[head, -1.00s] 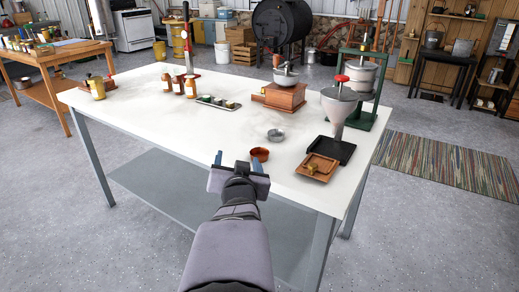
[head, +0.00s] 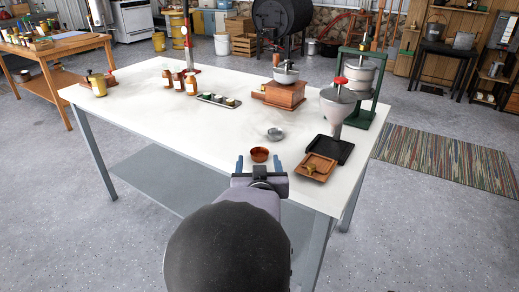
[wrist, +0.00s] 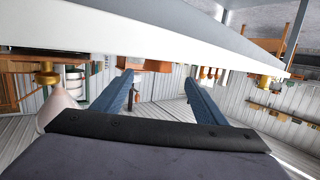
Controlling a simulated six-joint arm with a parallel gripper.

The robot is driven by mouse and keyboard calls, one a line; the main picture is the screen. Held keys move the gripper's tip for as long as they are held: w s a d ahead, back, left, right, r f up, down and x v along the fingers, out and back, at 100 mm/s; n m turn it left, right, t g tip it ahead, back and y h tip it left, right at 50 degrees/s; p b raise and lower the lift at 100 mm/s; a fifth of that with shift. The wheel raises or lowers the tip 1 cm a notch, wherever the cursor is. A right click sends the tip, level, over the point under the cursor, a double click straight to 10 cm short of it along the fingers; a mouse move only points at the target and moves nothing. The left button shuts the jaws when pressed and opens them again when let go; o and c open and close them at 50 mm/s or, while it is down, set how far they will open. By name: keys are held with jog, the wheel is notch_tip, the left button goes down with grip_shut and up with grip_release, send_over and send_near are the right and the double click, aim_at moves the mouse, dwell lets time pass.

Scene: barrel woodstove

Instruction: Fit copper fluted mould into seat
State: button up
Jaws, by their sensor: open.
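The copper mould (head: 259,154) is a small, round, reddish cup standing on the white table near its front edge. My gripper (head: 259,164) is open and empty, with its blue fingers spread just in front of the mould. A small grey metal dish (head: 275,134) sits just behind the mould. I cannot tell for sure whether this dish is the seat.
A wooden tray (head: 327,164) with a brass piece lies to the right. A grey funnel on a black base (head: 335,150) and a wooden grinder (head: 285,96) stand behind. A tray of small cups (head: 205,98) is farther back.

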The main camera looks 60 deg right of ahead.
aim_at(259, 153)
jog(key=shift+w+d, duration=0.1)
jog(key=shift+d, duration=0.05)
jog(key=shift+d+f, duration=0.1)
jog(key=shift+d, duration=0.05)
jog(key=shift+x, duration=2.4)
jog(key=shift+d, duration=0.1)
jog(key=c, duration=1.1)
